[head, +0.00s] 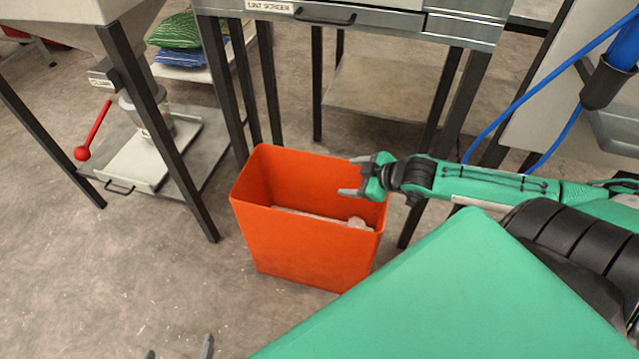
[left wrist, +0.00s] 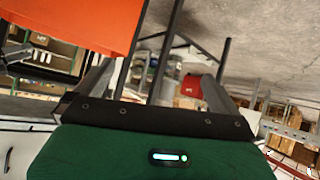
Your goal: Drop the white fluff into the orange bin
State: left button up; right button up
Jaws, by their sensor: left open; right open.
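The orange bin (head: 305,245) stands upright on the floor in the middle of the head view. Whitish fluff (head: 355,223) shows inside it, just above the near rim; most of it is hidden by the front wall. My right gripper (head: 349,176) is open and empty over the right part of the bin's mouth, with its fingers pointing left. My left gripper (head: 178,350) shows only as two spread fingertips at the bottom edge. In the left wrist view its fingers (left wrist: 155,90) are apart with nothing between them, and part of the orange bin fills the upper left.
A metal table (head: 380,18) with dark legs stands behind the bin. At the left are a hopper stand (head: 150,90) and a red-knobbed lever (head: 92,135). Green and blue folded bags (head: 176,32) lie behind. The floor left of the bin is clear.

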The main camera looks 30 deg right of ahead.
pick_arm(q)
jog(key=shift+s+a+g+y+p, duration=0.2)
jog(key=shift+a+g+y, duration=0.1)
jog(key=shift+a, duration=0.25)
jog(key=shift+s+a+g+y+p, duration=0.2)
jog(key=shift+a+g, duration=0.1)
jog(key=shift+a, duration=0.2)
pick_arm(e)
jog(key=shift+v, duration=1.25)
